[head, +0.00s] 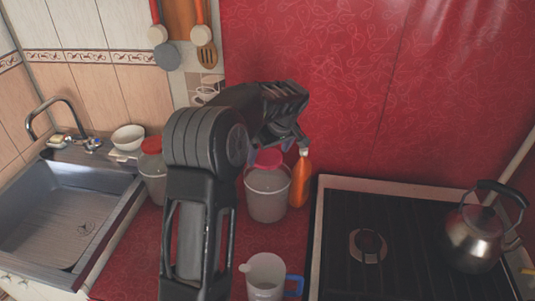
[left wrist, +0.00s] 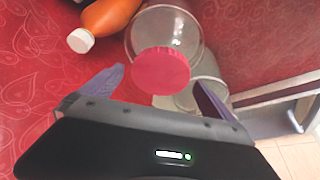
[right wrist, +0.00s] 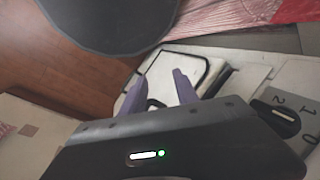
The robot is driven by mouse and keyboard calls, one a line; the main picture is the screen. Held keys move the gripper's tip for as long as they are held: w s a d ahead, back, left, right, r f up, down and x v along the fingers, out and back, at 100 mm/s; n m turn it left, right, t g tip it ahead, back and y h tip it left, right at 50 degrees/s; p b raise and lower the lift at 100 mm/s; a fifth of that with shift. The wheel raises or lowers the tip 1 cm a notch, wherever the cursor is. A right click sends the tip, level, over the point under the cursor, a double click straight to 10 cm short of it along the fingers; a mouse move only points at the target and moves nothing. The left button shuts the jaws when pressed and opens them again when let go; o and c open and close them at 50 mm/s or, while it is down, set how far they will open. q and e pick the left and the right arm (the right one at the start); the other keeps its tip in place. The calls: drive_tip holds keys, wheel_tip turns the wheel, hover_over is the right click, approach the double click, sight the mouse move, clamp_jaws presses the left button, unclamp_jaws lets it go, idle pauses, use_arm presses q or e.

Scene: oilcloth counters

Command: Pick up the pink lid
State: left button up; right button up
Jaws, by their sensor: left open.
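The pink lid (head: 268,157) sits on top of a whitish translucent jar (head: 268,195) on the red counter. In the left wrist view the round lid (left wrist: 160,70) shows just beyond my left gripper (left wrist: 158,88), roughly between its two spread purple fingers. My left gripper (head: 283,143) is open and empty, above the jar in the head view; it hides part of the lid there. I cannot tell whether a finger touches the lid. My right gripper (right wrist: 159,84) shows only in its own wrist view, fingers apart and empty, near the stove front.
An orange bottle (head: 300,180) with a white cap stands close right of the jar. A red-lidded jar (head: 152,170) is left, by the sink (head: 65,220). A measuring jug (head: 265,275) is in front. The stove (head: 400,240) with a kettle (head: 480,235) lies right.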

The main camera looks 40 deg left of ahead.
sight(269, 158)
use_arm(q)
drive_tip(key=shift+a+f, duration=0.1)
drive_tip(key=shift+f, duration=0.25)
idle(0.3)
drive_tip(key=c, duration=1.2)
drive_tip(key=shift+o, duration=0.2)
drive_tip(key=shift+r, duration=0.1)
drive_tip(key=shift+w+r, duration=0.1)
drive_tip(key=shift+r, duration=0.1)
wheel_tip(269, 158, up, 10)
drive_tip(key=b, duration=0.2)
drive_tip(key=shift+f, duration=0.25)
